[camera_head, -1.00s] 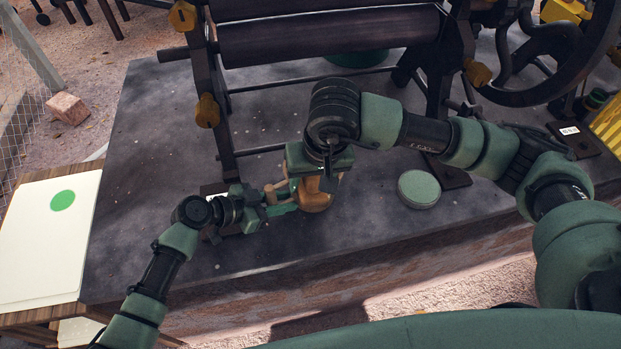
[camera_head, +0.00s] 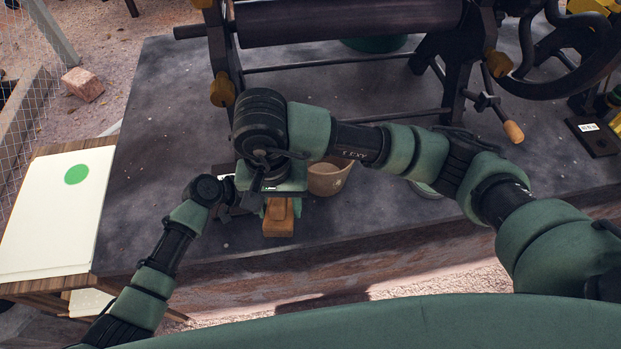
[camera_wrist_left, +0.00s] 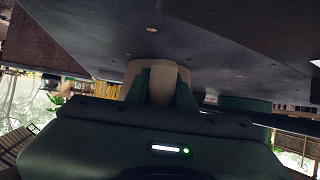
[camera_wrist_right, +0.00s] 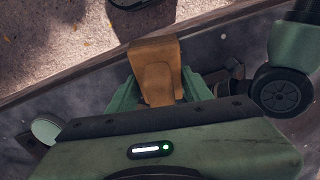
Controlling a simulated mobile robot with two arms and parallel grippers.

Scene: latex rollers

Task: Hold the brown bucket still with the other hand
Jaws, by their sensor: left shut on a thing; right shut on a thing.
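The brown bucket (camera_head: 328,178) stands on the dark grey slab, partly hidden behind my right wrist. In the left wrist view my left gripper (camera_wrist_left: 159,88) is shut on the bucket's wall (camera_wrist_left: 152,70), one finger on each side. In the head view the left gripper's fingers are hidden behind the right wrist. My right gripper (camera_head: 279,203) is shut on an orange-brown, block-like wooden piece (camera_head: 278,222), just left of the bucket and nearer the slab's front. That piece also shows between the fingers in the right wrist view (camera_wrist_right: 157,60). I cannot tell what is inside the bucket.
The slab (camera_head: 160,130) carries a roller machine (camera_head: 350,20) behind my arms, with a wooden crank handle (camera_head: 513,131). A pale green disc (camera_wrist_right: 45,130) lies on the slab. A white sheet with a green dot (camera_head: 60,215) lies on a wooden table at left.

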